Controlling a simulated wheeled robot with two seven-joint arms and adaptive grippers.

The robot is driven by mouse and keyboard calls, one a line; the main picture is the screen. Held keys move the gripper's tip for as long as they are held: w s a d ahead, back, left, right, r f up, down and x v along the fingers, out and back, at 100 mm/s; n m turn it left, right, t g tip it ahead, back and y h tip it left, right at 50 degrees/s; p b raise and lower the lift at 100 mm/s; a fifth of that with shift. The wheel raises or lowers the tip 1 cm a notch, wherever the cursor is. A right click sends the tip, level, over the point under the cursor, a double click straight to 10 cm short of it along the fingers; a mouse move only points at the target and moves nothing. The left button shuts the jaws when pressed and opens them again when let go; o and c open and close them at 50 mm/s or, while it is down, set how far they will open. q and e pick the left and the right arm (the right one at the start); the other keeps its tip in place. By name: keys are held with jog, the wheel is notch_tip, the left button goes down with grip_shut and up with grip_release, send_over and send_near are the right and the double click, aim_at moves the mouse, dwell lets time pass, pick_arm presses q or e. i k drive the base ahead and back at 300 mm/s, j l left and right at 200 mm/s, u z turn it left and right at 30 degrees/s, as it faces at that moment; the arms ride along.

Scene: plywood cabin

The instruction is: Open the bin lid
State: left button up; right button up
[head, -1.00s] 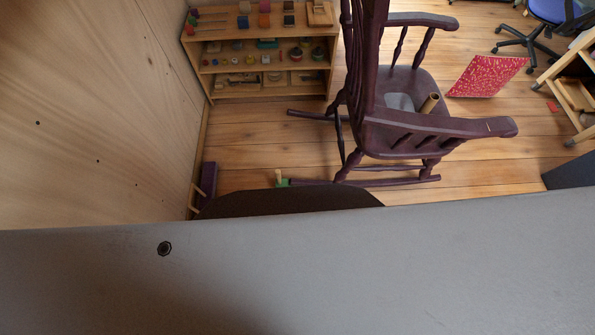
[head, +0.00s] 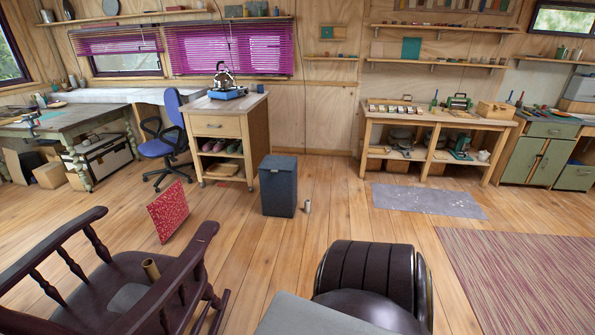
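A dark blue-grey bin (head: 278,188) stands upright on the wooden floor near the middle of the head view, a little way off. Its flat lid (head: 278,163) looks shut. Neither of my grippers shows in the head view, so their state is hidden.
A purple rocking chair (head: 125,275) stands at the lower left, and a dark armchair (head: 370,275) at the bottom. A wooden cart (head: 225,145) is behind the bin. A small metal cylinder (head: 307,206) stands right of the bin. A red speckled board (head: 168,211) leans at left.

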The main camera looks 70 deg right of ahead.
aim_at(273, 162)
jog(key=z, duration=2)
